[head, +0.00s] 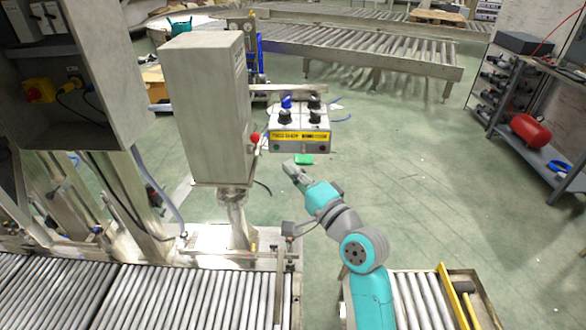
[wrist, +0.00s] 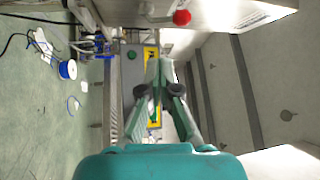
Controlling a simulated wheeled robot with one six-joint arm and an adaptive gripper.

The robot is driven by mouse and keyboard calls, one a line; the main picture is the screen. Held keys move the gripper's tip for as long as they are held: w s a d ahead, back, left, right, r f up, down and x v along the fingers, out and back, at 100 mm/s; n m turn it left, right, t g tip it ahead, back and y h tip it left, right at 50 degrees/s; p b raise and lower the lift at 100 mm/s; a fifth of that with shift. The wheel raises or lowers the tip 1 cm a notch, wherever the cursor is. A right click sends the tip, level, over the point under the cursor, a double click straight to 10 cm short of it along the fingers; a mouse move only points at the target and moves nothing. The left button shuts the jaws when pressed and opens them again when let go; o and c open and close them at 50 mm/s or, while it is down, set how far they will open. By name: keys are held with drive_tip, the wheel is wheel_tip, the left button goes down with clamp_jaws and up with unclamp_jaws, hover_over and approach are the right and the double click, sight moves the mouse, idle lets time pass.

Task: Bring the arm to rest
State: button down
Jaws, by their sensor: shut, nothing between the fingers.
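My teal and grey arm (head: 362,252) reaches up from the bottom right of the head view, bent at its joints. My gripper (head: 289,166) is at its far end, just below the lower left of the control box in the picture. The gap in depth is hard to judge. In the wrist view the two fingers of my gripper (wrist: 160,62) come together at their tips, with nothing seen between them.
A grey control box (head: 298,140) with dark knobs and a yellow label stands near my gripper. A tall grey cabinet (head: 205,110) with a red knob (head: 254,137) is left of it. Roller conveyors (head: 190,298) run along the bottom. Green floor (head: 420,180) is open to the right.

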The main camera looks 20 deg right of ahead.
drive_tip(key=s+d+f+n+g+h, duration=0.25)
drive_tip(key=s+f+h, duration=0.35)
drive_tip(key=s+f, duration=1.55)
drive_tip(key=s+d+n+g+h, duration=0.1)
drive_tip(key=s+n, duration=0.8)
drive_tip(key=s, duration=1.8)
drive_tip(key=shift+r+n, duration=0.25)
drive_tip(key=shift+n, duration=0.1)
